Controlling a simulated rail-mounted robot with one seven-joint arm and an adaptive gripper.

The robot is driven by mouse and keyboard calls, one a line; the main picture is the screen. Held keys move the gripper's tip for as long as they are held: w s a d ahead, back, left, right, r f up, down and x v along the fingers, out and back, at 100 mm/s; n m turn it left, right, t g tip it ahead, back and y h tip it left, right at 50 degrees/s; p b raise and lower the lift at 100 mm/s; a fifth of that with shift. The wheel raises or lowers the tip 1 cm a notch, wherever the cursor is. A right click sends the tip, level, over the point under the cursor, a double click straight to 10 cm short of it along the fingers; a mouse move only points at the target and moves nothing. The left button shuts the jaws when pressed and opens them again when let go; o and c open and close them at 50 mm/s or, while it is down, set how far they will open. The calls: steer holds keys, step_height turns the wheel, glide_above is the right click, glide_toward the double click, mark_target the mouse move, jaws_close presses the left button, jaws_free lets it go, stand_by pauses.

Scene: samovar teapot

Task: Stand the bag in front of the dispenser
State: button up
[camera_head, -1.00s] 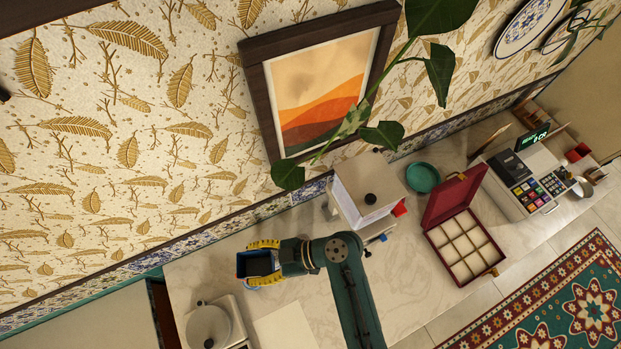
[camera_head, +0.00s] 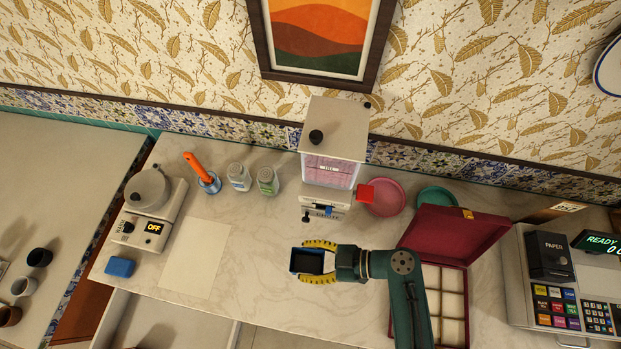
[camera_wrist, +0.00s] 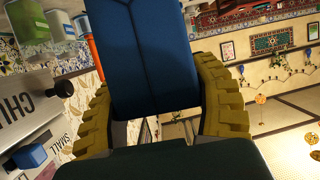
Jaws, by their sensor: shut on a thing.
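The bag (camera_head: 307,262) is dark blue, box-shaped and open at the top, with a pale inside. My gripper (camera_head: 320,262) is shut on it, with a yellow ridged finger on each side. In the wrist view the bag (camera_wrist: 150,60) fills the middle between the two fingers. The dispenser (camera_head: 332,160) is a tall box with a grey lid, a window showing pink contents and a blue lever, standing against the tiled wall. The bag is just in front of the dispenser's base, on the near side. I cannot tell whether the bag touches the counter.
A dark red box (camera_head: 462,240) with an open lid and compartments stands at the right. Pink (camera_head: 385,198) and green (camera_head: 437,198) dishes sit behind it. A pale mat (camera_head: 192,258), small jars (camera_head: 267,181) and a scale-like device (camera_head: 150,215) are at the left.

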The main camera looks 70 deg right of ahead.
mark_target(313, 266)
steer(key=shift+s+d+f+m+h, duration=0.2)
steer(key=shift+s+f+h, duration=0.1)
steer(key=shift+f, duration=0.15)
steer(key=shift+s+d+f+m+h, duration=0.2)
steer(key=shift+s+f, duration=0.05)
steer(key=shift+f, duration=0.15)
steer(key=shift+d+f+b, duration=0.1)
steer(key=shift+f+b, duration=0.2)
step_height(313, 266, down, 9)
steer(key=shift+s+f, duration=0.1)
steer(key=shift+b, duration=0.4)
steer(key=shift+f, duration=0.2)
steer(key=o, duration=1.1)
steer(key=shift+r, duration=0.1)
